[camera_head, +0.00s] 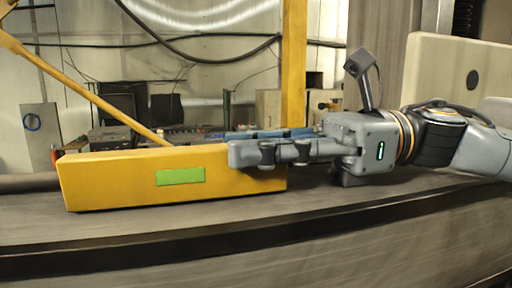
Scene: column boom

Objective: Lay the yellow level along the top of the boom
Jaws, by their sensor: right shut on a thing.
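The yellow level (120,178) is a long yellow block with a green patch on its near face. It lies lengthwise across the left and middle of the head view, at or just above a dark grey surface that looks like the top of the boom (330,208). I cannot tell whether its underside touches fully. My right gripper (234,153) comes in from the right and is shut on the level's right end, with a grey finger across the near face. My left gripper is not in view.
A black edge strip (200,252) runs along the near side of the surface. A yellow post (293,70) and a slanted yellow bar (85,92) stand behind. Dark boxes and equipment (112,100) are in the background. The surface right of the level is bare below my arm.

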